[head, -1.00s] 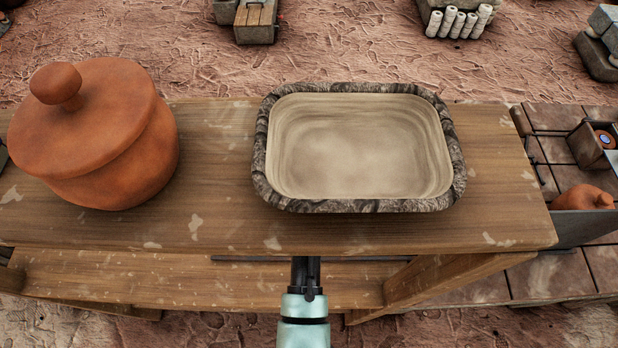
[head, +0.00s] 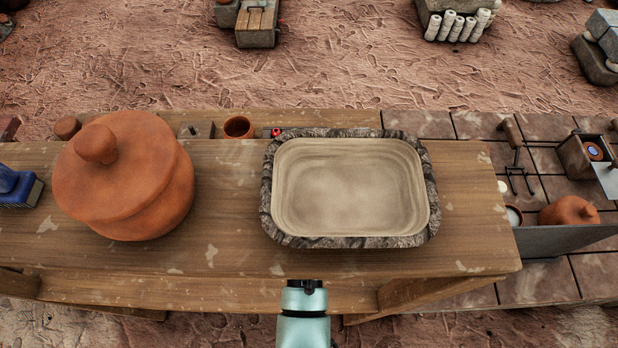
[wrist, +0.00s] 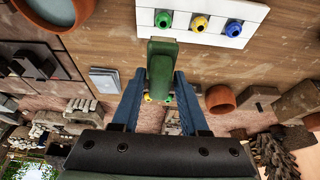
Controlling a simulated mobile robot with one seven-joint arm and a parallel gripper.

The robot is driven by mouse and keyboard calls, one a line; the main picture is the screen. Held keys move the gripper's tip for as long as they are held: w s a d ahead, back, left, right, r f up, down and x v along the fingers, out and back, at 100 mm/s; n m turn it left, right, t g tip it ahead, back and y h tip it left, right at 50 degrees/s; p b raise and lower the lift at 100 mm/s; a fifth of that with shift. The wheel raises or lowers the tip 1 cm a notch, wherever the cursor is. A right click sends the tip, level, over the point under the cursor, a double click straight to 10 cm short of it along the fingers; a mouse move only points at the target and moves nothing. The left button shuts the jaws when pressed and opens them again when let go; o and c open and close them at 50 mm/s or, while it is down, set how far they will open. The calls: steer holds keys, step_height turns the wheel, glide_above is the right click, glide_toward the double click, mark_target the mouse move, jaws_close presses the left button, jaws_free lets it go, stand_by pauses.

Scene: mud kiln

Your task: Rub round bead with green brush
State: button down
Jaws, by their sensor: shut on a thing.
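In the wrist view my gripper (wrist: 160,80) has its two blue fingers closed on a green block-like thing, which looks like the handle of the green brush (wrist: 161,60). Its bristles cannot be made out. Just past its end is a white strip with a green (wrist: 163,19), a yellow (wrist: 199,23) and a blue (wrist: 234,28) round knob-like piece. I cannot tell whether one of these is the round bead. In the head view my gripper is out of sight; only my pale arm shows at the bottom.
A stone-rimmed tray (head: 433,205) stands on the wooden table (head: 228,215). A lidded clay pot (head: 122,190) and a blue brush (head: 18,187) are to its left. A small clay cup (head: 238,127) is behind. A grey bin (head: 560,240) stands right. The table front is clear.

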steer(key=shift+r+p, duration=0.35)
steer(key=shift+r, duration=0.3)
steer(key=shift+s+r, duration=0.15)
steer(key=shift+r, duration=0.4)
steer(key=shift+f, duration=0.1)
